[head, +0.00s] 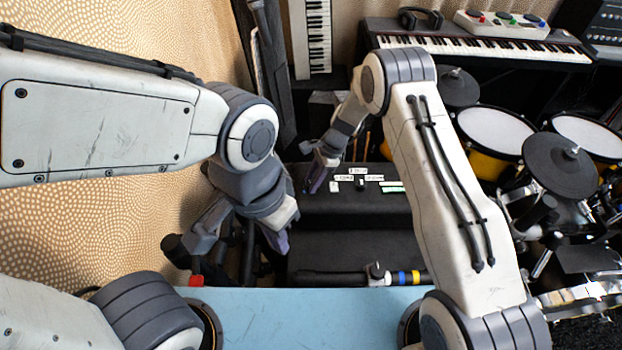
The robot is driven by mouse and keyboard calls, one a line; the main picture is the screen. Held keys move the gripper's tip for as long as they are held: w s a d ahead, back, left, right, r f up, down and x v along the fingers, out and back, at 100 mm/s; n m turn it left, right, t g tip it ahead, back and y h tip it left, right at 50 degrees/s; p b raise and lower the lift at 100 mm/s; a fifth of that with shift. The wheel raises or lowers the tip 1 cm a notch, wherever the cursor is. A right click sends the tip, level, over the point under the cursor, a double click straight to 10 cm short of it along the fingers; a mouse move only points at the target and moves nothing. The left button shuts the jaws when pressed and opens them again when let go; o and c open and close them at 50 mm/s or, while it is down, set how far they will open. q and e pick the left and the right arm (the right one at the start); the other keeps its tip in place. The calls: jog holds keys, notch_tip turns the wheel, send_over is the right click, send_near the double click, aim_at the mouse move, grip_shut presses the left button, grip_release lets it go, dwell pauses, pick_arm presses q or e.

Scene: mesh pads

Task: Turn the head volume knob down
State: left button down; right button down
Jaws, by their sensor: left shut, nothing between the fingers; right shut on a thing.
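A black box (362,212) with small white and green labels (358,178) on its top stands in the middle of the head view. My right gripper (315,182) reaches down at the left end of the labelled strip. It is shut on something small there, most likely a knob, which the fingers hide. I cannot read the labels or tell how the knob is turned. My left gripper (278,240) is shut and empty, lower and to the left, by the box's left side.
A light blue surface (300,318) lies in front, with a black bar with coloured rings (345,278) behind it. Drums (495,128) stand at the right, a keyboard (480,45) at the back. A patterned wall (100,235) is close on the left.

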jog(key=n, duration=0.2)
jog(key=n+g+b, duration=0.1)
jog(key=n+h, duration=0.1)
jog(key=n, duration=0.1)
jog(key=shift+w+a+f+n+g+b, duration=0.1)
jog(key=shift+w+n+g+b, duration=0.2)
jog(key=shift+g+b, duration=0.1)
jog(key=n+h+b, duration=0.1)
jog(key=n, duration=0.2)
jog(key=n+g+h+b, duration=0.1)
jog(key=n, duration=0.2)
jog(key=shift+w+a, duration=0.1)
jog(key=shift+a, duration=0.1)
jog(key=n+h+b, duration=0.1)
jog(key=n+h, duration=0.1)
jog(key=n, duration=0.3)
jog(key=shift+a, duration=0.15)
jog(key=n, duration=0.2)
jog(key=n+h, duration=0.1)
jog(key=n, duration=0.1)
jog(key=shift+a+r+n+t+h, duration=0.15)
jog(key=shift+r+n+t+h, duration=0.05)
jog(key=shift+n+t+h, duration=0.1)
